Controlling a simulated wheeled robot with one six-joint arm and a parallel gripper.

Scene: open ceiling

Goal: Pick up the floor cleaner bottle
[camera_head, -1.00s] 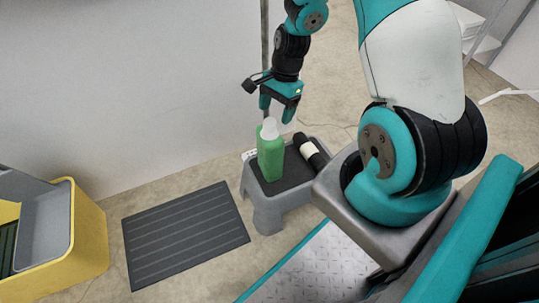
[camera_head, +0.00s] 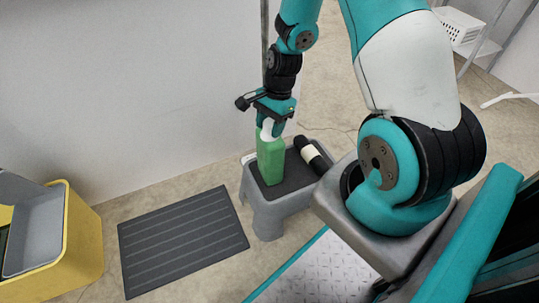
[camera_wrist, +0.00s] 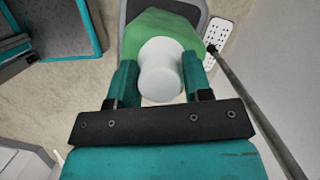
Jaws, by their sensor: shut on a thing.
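The floor cleaner bottle (camera_head: 270,160) is green with a white cap and stands upright on a grey step stool (camera_head: 268,216). My gripper (camera_head: 270,130) is above the stool with its fingers down around the bottle's top, shut on it. In the wrist view, my gripper (camera_wrist: 160,85) has one teal finger on each side of the white cap, with the green bottle (camera_wrist: 165,30) beyond. The fingers partly hide the cap in the head view.
A dark bottle with a pale label (camera_head: 311,153) lies on the stool to the right. A dark ribbed mat (camera_head: 183,240) lies on the floor, left of the stool. A yellow bin (camera_head: 80,245) is at far left. A wall is close behind the stool.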

